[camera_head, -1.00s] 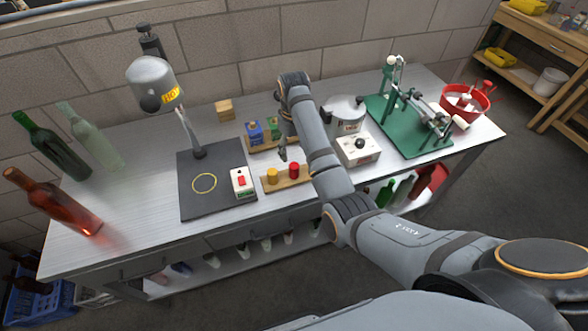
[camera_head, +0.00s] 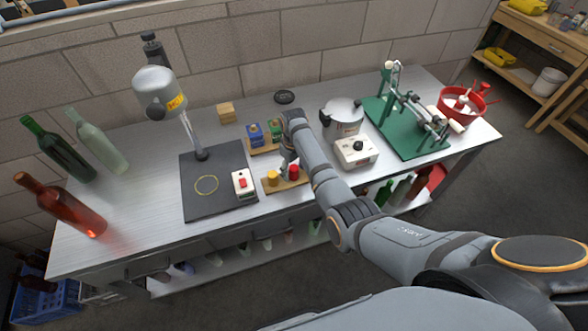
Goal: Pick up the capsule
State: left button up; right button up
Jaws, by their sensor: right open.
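A yellow capsule (camera_head: 272,178) and a red capsule (camera_head: 294,172) stand side by side on a small wooden strip (camera_head: 286,186) near the table's front edge. My left gripper is not in view.
A white switch box (camera_head: 243,184) lies left on a black mat (camera_head: 212,210). A pot (camera_head: 342,116) and a white unit (camera_head: 356,151) stand right.

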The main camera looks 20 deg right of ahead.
jog(key=shift+f, duration=0.4)
jog(key=c, duration=0.8)
jog(key=shift+o, duration=0.2)
jog(key=shift+r, duration=0.1)
